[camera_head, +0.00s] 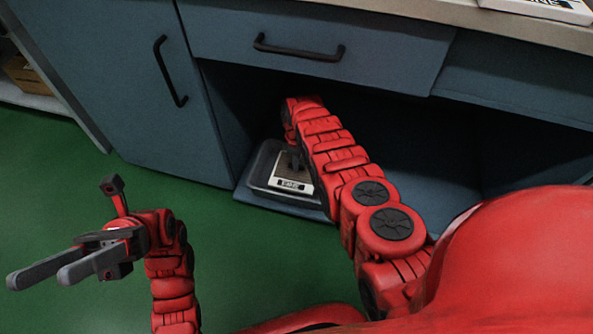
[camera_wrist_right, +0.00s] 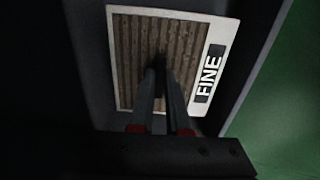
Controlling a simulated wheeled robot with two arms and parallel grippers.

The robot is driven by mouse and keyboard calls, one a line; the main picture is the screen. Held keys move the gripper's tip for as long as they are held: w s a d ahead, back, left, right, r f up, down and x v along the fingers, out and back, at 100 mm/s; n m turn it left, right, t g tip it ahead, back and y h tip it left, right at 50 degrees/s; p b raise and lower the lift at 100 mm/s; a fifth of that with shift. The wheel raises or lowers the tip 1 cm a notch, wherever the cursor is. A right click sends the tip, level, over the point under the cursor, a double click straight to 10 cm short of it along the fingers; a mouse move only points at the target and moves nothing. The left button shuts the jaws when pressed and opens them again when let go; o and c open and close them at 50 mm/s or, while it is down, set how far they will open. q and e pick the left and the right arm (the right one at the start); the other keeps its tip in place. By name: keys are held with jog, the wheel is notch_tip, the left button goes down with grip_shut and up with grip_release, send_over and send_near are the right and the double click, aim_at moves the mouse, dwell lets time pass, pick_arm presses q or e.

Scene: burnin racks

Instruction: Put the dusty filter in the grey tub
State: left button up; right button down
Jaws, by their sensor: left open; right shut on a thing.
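The dusty filter (camera_head: 293,185) has a white frame with a dark label, and brownish pleats show in the right wrist view (camera_wrist_right: 135,60), where the label reads "FINE". It is in the grey tub (camera_head: 262,165), within the tub's walls; whether it touches the bottom is hard to tell. The tub wall also shows in the right wrist view (camera_wrist_right: 246,80). My right gripper (camera_wrist_right: 163,82) is shut on the filter, its fingers at the pleats; in the head view it is partly hidden by my arm. My left gripper (camera_head: 38,277) is open and empty above the green floor.
The tub stands on a low shelf (camera_head: 285,205) inside an open blue cabinet bay. A drawer (camera_head: 385,55) with a black handle is above it, and a closed door (camera_head: 125,85) is to its left. The green floor (camera_head: 240,270) in front is clear. A box (camera_head: 30,73) sits at far left.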

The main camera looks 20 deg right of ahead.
jog(key=shift+f+b, duration=1.7)
jog(key=shift+f, duration=0.05)
pick_arm(q)
jog(key=s+a+f+m+t+y, duration=0.2)
jog(key=s+a+m+t+y, duration=0.4)
jog(key=s+a+t, duration=0.4)
jog(key=shift+s+f+t, duration=0.35)
jog(key=shift+f+t, duration=0.05)
jog(key=shift+t, duration=1.3)
jog(key=shift+a+f, duration=0.1)
pick_arm(e)
jog(key=shift+f, duration=0.1)
jog(key=c, duration=0.9)
grip_release()
pick_arm(q)
jog(key=shift+s+f, duration=0.1)
